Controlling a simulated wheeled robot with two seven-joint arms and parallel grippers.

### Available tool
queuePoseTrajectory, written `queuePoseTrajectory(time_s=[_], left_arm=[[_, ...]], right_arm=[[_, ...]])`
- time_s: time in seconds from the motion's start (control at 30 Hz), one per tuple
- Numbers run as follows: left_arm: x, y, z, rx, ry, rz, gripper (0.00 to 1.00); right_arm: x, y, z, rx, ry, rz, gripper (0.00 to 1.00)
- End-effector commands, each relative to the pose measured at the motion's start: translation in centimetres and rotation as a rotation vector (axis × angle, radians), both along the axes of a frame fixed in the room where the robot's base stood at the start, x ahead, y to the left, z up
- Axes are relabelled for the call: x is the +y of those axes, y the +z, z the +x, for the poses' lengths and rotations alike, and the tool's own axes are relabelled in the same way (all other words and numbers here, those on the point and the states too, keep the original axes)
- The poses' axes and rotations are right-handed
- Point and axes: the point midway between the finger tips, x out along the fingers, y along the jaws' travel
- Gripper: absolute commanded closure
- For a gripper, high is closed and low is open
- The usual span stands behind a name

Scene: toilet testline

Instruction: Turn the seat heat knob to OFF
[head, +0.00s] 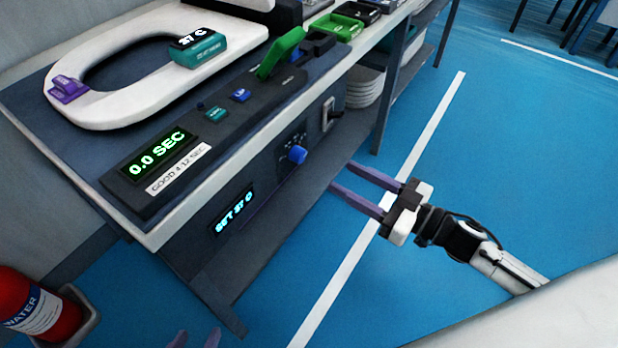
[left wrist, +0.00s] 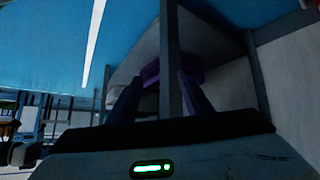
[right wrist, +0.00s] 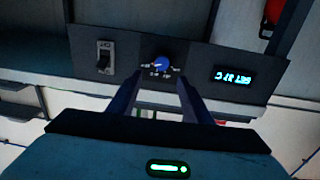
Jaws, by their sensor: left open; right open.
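The blue seat heat knob (head: 297,154) sits on the dark front panel of the bench, with small marks around it. It also shows in the right wrist view (right wrist: 162,63), just beyond the fingertips; its exact setting is too small to read. My right gripper (head: 356,187) is open and empty, apart from the knob, to its lower right in the head view. Its fingers also show in the right wrist view (right wrist: 160,82). My left gripper (head: 197,340) barely shows at the bottom edge of the head view, open, low and away from the knob.
A display reading SET 37 C (head: 232,212) and a toggle switch (head: 330,113) flank the knob. The white toilet seat (head: 125,107) lies on the bench top. A bench leg (left wrist: 170,60) stands before my left gripper. A red extinguisher (head: 38,305) stands lower left.

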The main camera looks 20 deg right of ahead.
Motion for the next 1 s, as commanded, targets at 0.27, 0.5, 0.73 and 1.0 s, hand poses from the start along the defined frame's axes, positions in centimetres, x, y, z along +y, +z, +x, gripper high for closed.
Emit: queuePoseTrajectory(time_s=[0.27,0.5,0.73,1.0], left_arm=[[-0.1,-0.6,0.0,-0.003,0.0,-0.005,0.55],[-0.2,-1.0,0.0,-0.004,0.004,-0.011,0.55],[-0.2,-1.1,-0.1,-0.005,0.006,-0.016,0.55],[-0.2,-0.9,-0.1,-0.009,0.007,-0.019,0.55]], right_arm=[[1.5,0.2,2.0,-0.014,0.044,0.007,0.55],[4.3,0.2,5.7,-0.014,0.041,0.008,0.55],[6.0,0.1,7.8,-0.011,0.04,0.007,0.55],[6.4,0.1,8.2,-0.009,0.04,0.006,0.55]])
